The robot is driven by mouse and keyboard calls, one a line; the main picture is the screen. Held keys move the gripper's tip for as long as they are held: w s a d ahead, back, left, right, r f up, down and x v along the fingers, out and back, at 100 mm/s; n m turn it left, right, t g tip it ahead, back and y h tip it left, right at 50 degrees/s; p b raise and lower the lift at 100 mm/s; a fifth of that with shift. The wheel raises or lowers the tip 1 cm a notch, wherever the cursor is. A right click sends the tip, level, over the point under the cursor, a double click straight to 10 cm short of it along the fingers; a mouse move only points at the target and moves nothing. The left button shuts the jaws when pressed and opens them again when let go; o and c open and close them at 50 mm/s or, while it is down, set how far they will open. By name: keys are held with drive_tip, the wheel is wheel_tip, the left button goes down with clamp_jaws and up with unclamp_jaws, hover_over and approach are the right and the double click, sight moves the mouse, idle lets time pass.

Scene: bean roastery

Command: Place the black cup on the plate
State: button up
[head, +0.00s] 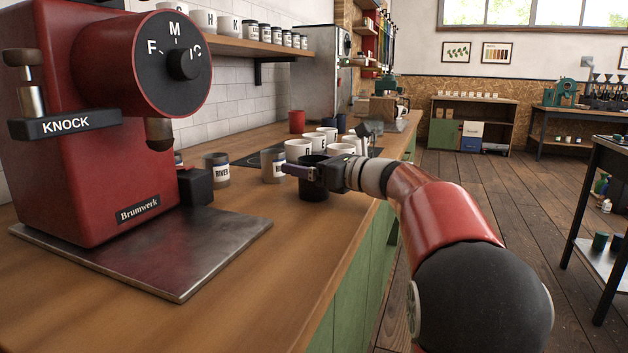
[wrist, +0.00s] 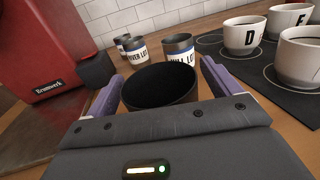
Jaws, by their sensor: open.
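The black cup (head: 314,188) stands upright on the wooden counter (head: 230,262), near its front edge. In the wrist view the black cup (wrist: 160,86) is seen from above its rim and looks empty and dark inside. My gripper (head: 297,170) is open around the cup. In the wrist view its purple fingers (wrist: 160,83) lie on either side of the cup. The cup's near lower part is hidden by the gripper body.
Grey labelled canisters (head: 216,170) stand just behind the cup. White lettered mugs (head: 298,150) stand on a dark mat (wrist: 232,62) to its right in the wrist view. A red grinder (head: 75,130) on a metal base (head: 150,255) fills the left. The front counter is clear.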

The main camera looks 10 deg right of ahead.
drive_tip(key=c, duration=1.2)
drive_tip(key=shift+r, duration=0.1)
